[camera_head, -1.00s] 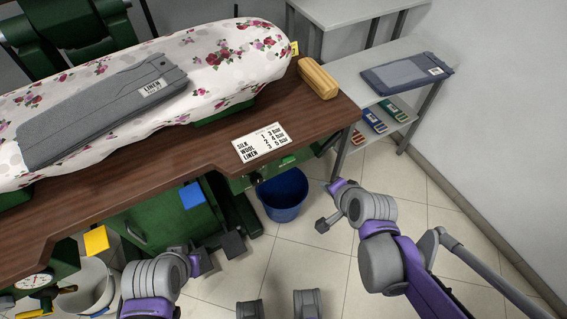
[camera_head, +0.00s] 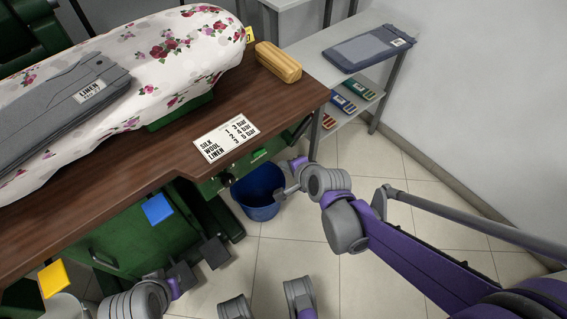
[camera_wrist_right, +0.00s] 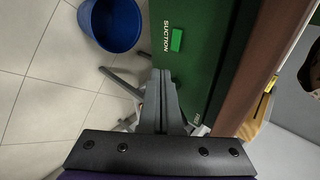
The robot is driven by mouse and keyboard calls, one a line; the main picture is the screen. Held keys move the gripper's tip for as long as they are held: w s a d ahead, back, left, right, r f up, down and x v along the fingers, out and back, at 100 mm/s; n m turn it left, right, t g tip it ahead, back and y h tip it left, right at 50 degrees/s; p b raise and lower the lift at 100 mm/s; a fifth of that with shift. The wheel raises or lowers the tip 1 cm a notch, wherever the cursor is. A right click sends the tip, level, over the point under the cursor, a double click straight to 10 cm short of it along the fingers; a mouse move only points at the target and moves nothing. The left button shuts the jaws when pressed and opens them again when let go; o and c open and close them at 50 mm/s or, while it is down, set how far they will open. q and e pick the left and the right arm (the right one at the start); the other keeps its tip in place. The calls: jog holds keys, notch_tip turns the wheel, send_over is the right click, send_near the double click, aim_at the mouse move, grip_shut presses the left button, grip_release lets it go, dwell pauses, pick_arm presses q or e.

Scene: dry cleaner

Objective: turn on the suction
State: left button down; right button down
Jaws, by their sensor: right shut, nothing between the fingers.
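The suction button (camera_wrist_right: 176,40) is a bright green rectangle beside the white word SUCTION on the dark green panel (camera_wrist_right: 205,75) in the right wrist view. In the head view, a small green patch (camera_head: 258,154) shows under the table's front edge. My right gripper (camera_wrist_right: 160,73) is shut and empty; its tips are just below the label and button in that picture, apart from the button as far as I can tell. In the head view the right gripper (camera_head: 281,192) is in front of the blue bucket. My left gripper (camera_head: 181,277) is low at the left, its fingers unclear.
The blue bucket (camera_head: 252,200) stands on the floor below the panel. The brown tabletop (camera_head: 175,150) overhangs it, bearing a settings card (camera_head: 227,137) and a wooden block (camera_head: 278,62). A grey shelf (camera_head: 309,54) stands behind.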

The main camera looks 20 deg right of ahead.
aim_at(263, 153)
jog(key=w+a+f+b, duration=0.1)
jog(key=w+f+b, duration=0.2)
jog(key=w, duration=0.6)
notch_tip(263, 153, down, 2)
jog(key=shift+w+a+f, duration=0.1)
jog(key=shift+w+a, duration=0.05)
jog(key=shift+a, duration=0.25)
jog(key=shift+w, duration=0.45)
jog(key=shift+s+a, duration=0.1)
jog(key=shift+s+a, duration=0.45)
